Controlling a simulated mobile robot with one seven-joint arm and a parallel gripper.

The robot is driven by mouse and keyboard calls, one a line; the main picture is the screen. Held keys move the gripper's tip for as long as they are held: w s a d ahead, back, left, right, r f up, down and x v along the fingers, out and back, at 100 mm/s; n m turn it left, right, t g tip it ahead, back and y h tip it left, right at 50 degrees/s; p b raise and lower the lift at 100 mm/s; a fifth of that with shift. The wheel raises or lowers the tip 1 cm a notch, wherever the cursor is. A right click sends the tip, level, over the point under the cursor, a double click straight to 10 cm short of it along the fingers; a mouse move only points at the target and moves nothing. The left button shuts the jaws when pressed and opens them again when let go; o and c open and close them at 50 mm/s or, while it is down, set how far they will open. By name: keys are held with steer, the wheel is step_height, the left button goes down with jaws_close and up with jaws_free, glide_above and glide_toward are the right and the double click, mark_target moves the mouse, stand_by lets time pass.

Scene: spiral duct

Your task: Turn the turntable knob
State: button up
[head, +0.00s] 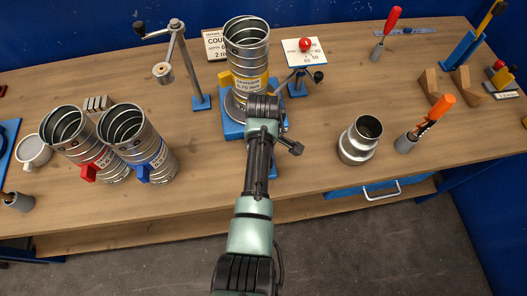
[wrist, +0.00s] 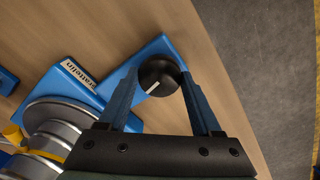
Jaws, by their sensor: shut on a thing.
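The turntable knob (wrist: 158,76) is round and black with a white pointer line, in the wrist view. My gripper (wrist: 160,80) has its blue fingers on either side of the knob and is shut on it. The knob sits on a blue base (wrist: 75,85) with a white label, beside the round grey turntable disc (wrist: 62,108). In the head view a spiral duct (head: 247,45) with a yellow label stands upright on the turntable over the blue base (head: 231,128). My arm hides the knob and fingers there.
Two grey ducts, one with a red clip (head: 89,172) and one with a blue clip (head: 143,173), stand left. A metal reducer (head: 360,141) stands right. The bench front between is fairly clear.

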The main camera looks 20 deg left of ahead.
steer(key=shift+a+r, duration=0.1)
steer(key=o, duration=1.4)
step_height(320, 180, up, 13)
steer(key=shift+f, duration=0.1)
